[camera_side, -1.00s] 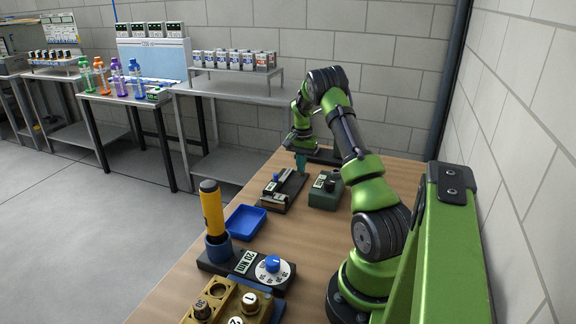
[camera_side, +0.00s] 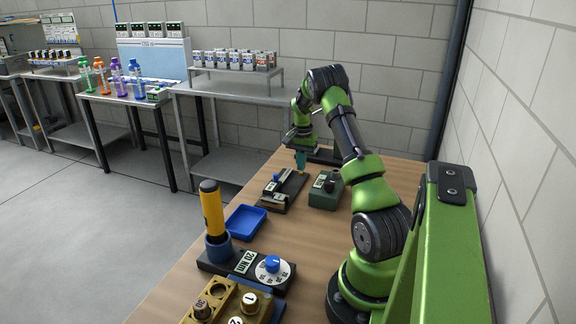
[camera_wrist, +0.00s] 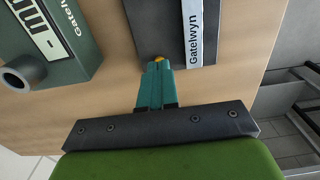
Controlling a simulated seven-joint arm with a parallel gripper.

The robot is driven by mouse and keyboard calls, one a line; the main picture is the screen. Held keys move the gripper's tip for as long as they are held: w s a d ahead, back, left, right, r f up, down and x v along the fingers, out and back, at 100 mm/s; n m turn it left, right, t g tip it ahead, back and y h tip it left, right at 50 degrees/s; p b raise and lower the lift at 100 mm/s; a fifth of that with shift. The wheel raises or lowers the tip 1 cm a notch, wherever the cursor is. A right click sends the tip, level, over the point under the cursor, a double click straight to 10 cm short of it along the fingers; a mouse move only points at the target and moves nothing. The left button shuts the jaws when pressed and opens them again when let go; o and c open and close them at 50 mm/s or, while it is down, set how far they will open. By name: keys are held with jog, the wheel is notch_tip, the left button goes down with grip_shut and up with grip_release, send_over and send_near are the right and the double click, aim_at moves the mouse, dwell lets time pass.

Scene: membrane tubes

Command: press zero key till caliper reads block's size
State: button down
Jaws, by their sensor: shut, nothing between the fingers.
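The caliper (camera_side: 283,192) is a dark bench unit with pale bars and a blue knob (camera_side: 276,178). Its reading and the block cannot be made out at this size. In the wrist view the dark end of the caliper (camera_wrist: 163,25) shows, beside a grey bar labelled "Gatelwyn" (camera_wrist: 195,35). A small orange-yellow key (camera_wrist: 158,58) shows at its near end, partly hidden by my fingertips. My gripper (camera_side: 300,158) has teal fingers, shut and empty, pointing down over the far end of the caliper. In the wrist view the fingertips (camera_wrist: 157,66) are right at the key; contact cannot be told.
A green box (camera_side: 325,193) with a dark knob stands close right of the caliper; it also shows in the wrist view (camera_wrist: 45,60). A blue tray (camera_side: 245,221), a dial base (camera_side: 240,265) with a yellow cylinder (camera_side: 212,208) and a brass block (camera_side: 228,305) stand nearer the camera.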

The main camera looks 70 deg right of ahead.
jog(key=shift+r, duration=2.25)
jog(key=shift+s+f, duration=0.15)
jog(key=shift+f, duration=0.15)
jog(key=shift+s+a+f, duration=0.25)
jog(key=shift+a, duration=0.35)
jog(key=w+a+r+n+t, duration=0.1)
jog(key=w+a+r+n, duration=0.1)
jog(key=a+r, duration=0.35)
jog(key=w+a+r+n+t, duration=0.1)
jog(key=w+a+r+n, duration=0.1)
jog(key=a, duration=0.7)
jog(key=s+a+r+n+t, duration=0.1)
jog(key=s+a+r+n, duration=0.2)
jog(key=a, duration=0.7)
jog(key=s+a+r+n+t+y, duration=0.1)
jog(key=s+a+r+n+t, duration=0.1)
jog(key=a, duration=0.8)
jog(key=s+a+r+n+t+y, duration=0.1)
jog(key=s+a+r+n, duration=0.3)
jog(key=a, duration=0.7)
jog(key=shift+r+n+t, duration=0.5)
jog(key=shift+r+t, duration=0.1)
jog(key=shift+r, duration=0.35)
